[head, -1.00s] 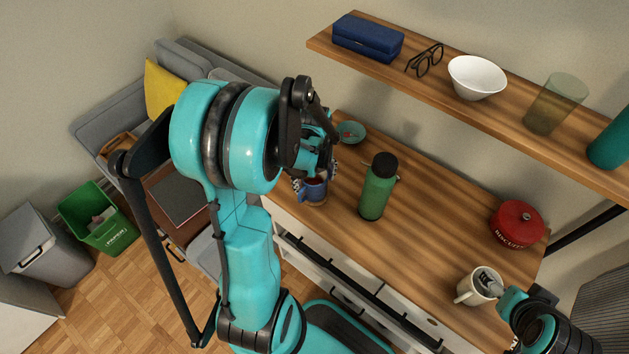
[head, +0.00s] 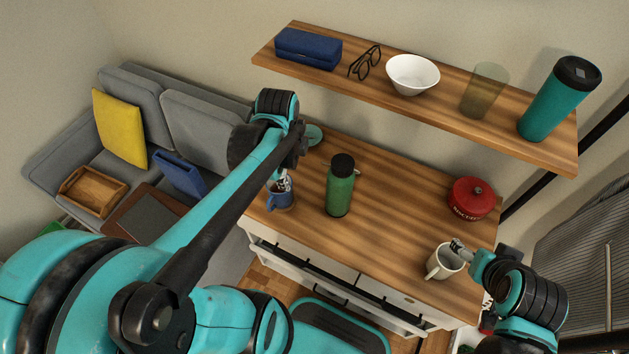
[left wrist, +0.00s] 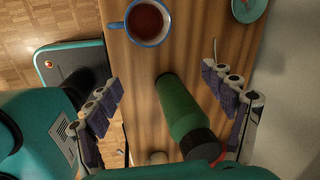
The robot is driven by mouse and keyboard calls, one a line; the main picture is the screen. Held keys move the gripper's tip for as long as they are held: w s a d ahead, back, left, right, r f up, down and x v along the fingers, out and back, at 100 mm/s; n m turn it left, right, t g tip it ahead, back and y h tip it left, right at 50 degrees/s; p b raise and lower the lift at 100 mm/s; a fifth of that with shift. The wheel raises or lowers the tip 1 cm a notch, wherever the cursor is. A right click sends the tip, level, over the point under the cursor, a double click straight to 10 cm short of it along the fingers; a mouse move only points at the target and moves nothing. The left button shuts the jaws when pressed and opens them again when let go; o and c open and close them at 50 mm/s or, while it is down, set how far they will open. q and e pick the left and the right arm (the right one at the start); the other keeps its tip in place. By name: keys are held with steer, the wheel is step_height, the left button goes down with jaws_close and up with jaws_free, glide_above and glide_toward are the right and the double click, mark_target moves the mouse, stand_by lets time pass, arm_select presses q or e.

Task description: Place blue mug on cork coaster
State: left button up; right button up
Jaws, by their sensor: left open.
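The blue mug (head: 281,198) stands upright on the wooden desktop near its left front edge. In the left wrist view the mug (left wrist: 148,24) holds dark brown liquid, and its handle points left. My left gripper (left wrist: 161,80) is open and empty. The mug is outside its fingers, towards the top of that view. In the head view the left fingers (head: 285,181) show just above and behind the mug. I cannot make out the cork coaster in any view. My right gripper (head: 459,246) is at the rim of a white mug (head: 442,264); its jaw state is unclear.
A green bottle (head: 341,186) stands right of the blue mug; it crosses the left wrist view's middle (left wrist: 182,110). A teal dish (head: 314,136) sits behind. A red tin (head: 472,198) is at the right. A loaded shelf (head: 440,112) overhangs the back. Desktop between bottle and tin is clear.

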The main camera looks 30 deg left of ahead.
arm_select(q)
steer(key=s+d+r+n+t, duration=0.2)
steer(key=d+n, duration=0.3)
steer(key=n, duration=0.3)
steer(key=s+d+r+n+t, duration=0.2)
steer(key=d+n+t, duration=0.1)
steer(key=d+n, duration=0.2)
steer(key=shift+d+n+h, duration=0.3)
steer(key=shift+n, duration=1.1)
